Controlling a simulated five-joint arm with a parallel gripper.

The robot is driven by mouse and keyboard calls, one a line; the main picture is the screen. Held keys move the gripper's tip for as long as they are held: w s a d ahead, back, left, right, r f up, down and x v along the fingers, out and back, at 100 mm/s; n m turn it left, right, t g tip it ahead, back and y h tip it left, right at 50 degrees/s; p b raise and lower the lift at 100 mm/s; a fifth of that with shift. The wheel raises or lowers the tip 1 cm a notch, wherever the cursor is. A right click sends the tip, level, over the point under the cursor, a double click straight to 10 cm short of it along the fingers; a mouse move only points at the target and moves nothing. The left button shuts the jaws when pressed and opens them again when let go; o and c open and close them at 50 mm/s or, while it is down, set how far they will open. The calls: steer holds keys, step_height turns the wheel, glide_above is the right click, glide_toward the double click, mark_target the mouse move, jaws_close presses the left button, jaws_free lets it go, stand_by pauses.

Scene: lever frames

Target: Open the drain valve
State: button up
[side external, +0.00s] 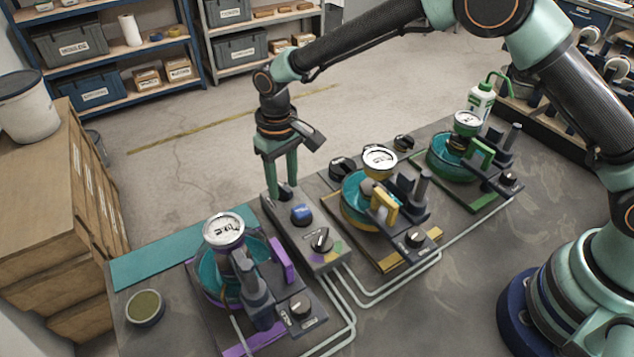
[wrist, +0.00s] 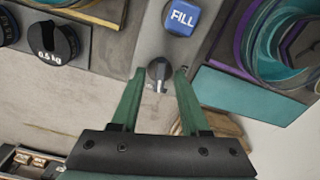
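My gripper (side external: 285,187) points down over the far end of a grey control box (side external: 333,258). In the wrist view, my gripper (wrist: 159,72) is open, with its green fingers on either side of a small dark knob (wrist: 158,69). The knob has a pale pointer mark toward the bottom of the picture; I cannot read its label, nor tell whether it is the drain valve. Gaps show between knob and fingertips in the wrist view. In the side view the fingers partly hide the knob. A blue FILL button (side external: 302,214) is beside it, also in the wrist view (wrist: 182,17).
A selector dial (side external: 321,240) with coloured sectors sits at the box's near end. Gauge stations with purple (side external: 283,259), yellow (side external: 384,207) and green (side external: 482,152) parts flank the box. Pale pipes (side external: 385,290) cross the bench.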

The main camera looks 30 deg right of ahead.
steer(key=shift+r, duration=0.1)
step_height(320, 180, up, 12)
stand_by(0.5)
stand_by(0.5)
steer(key=s+d+r+m+t, duration=0.1)
steer(key=s+d+r, duration=0.3)
steer(key=d, duration=0.2)
steer(key=s+d+r+t, duration=0.2)
steer(key=s+d+r, duration=0.1)
steer(key=d, duration=0.3)
steer(key=s+d+r+m+t, duration=0.1)
steer(key=s+d+r, duration=0.3)
steer(key=d, duration=0.3)
steer(key=s+d+f+t, duration=0.1)
steer(key=s+d+f, duration=0.1)
steer(key=s+d, duration=0.2)
steer(key=shift+s+d+f+m+t, duration=0.3)
steer(key=shift+s+f+m, duration=0.1)
steer(key=shift+s, duration=0.85)
